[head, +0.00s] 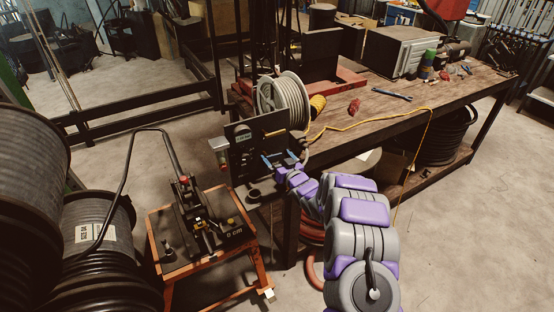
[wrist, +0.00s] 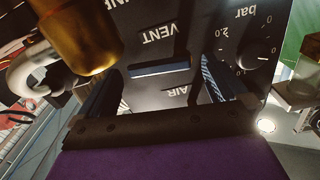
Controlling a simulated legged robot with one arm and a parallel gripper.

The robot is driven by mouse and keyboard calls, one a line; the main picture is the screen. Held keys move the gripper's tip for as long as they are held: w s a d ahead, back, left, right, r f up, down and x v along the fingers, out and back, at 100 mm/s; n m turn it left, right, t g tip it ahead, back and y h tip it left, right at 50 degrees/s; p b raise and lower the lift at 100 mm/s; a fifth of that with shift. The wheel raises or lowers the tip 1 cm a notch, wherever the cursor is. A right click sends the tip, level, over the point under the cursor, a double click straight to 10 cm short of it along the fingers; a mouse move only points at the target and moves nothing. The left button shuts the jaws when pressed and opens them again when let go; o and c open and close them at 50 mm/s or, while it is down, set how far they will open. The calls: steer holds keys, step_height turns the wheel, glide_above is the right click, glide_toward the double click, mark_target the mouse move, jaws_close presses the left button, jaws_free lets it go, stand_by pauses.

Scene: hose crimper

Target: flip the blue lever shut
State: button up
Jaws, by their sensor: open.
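The blue lever (wrist: 160,70) shows in the wrist view as a short blue bar on a black panel (wrist: 145,20). It lies crosswise between the upside-down labels VENT and AIR. My gripper (wrist: 163,84) is open, with one blue finger towards each side of the lever; I cannot tell whether either touches it. In the head view my gripper (head: 278,157) is at the front of the black panel (head: 248,139), at the bench's near left corner. The lever cannot be made out there.
A brass cylinder (wrist: 80,35) stands close by the left finger, and a bar dial knob (wrist: 245,53) is right of the lever. A hose reel (head: 284,101) sits behind the panel on the bench (head: 405,117). An orange-framed cart (head: 205,225) stands left of my arm.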

steer(key=shift+c, duration=0.4)
steer(key=c, duration=0.9)
steer(key=shift+r+n, duration=0.2)
steer(key=shift+n, duration=0.6)
steer(key=o, duration=1)
steer(key=shift+s, duration=0.1)
steer(key=p+v, duration=0.2)
steer(key=v, duration=1.5)
steer(key=shift+d+f, duration=0.1)
steer(key=shift+d, duration=0.1)
